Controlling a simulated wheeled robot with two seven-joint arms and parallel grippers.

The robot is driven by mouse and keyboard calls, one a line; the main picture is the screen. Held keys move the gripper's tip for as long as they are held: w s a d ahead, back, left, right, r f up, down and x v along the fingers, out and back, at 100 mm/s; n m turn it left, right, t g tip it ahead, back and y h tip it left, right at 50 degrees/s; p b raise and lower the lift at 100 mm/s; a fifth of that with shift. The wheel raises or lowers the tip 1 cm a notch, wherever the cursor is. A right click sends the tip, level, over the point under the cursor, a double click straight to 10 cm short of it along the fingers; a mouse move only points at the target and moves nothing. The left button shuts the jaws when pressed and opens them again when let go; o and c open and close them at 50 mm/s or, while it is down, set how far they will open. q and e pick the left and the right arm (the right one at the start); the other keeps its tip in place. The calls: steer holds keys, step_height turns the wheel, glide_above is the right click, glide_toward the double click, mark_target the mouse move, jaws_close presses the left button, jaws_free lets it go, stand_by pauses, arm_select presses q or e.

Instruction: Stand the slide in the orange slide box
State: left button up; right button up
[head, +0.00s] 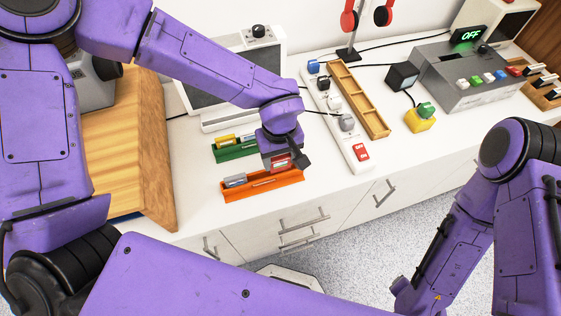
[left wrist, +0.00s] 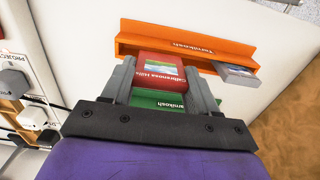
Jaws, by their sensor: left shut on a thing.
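My left gripper (head: 282,164) is shut on a red slide (left wrist: 160,70) with a small picture and white lettering. The slide shows between both fingers in the left wrist view (left wrist: 160,85). The orange slide box (head: 262,187) is a long, narrow tray on the white counter; it also shows in the left wrist view (left wrist: 190,43). A grey slide (head: 235,181) stands at its left end in the head view. The held slide is over or just behind the box's right part; I cannot tell whether they touch. My right gripper is out of view.
A green slide box (head: 236,153) with yellow and blue slides sits just behind. A white power strip (head: 340,122) and wooden tray (head: 360,98) lie to the right. The counter's front edge is close.

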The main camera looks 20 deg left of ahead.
mark_target(280, 164)
arm_select(q)
steer(key=f, duration=0.3)
steer(key=shift+w+f, duration=0.3)
steer(key=shift+s, duration=0.1)
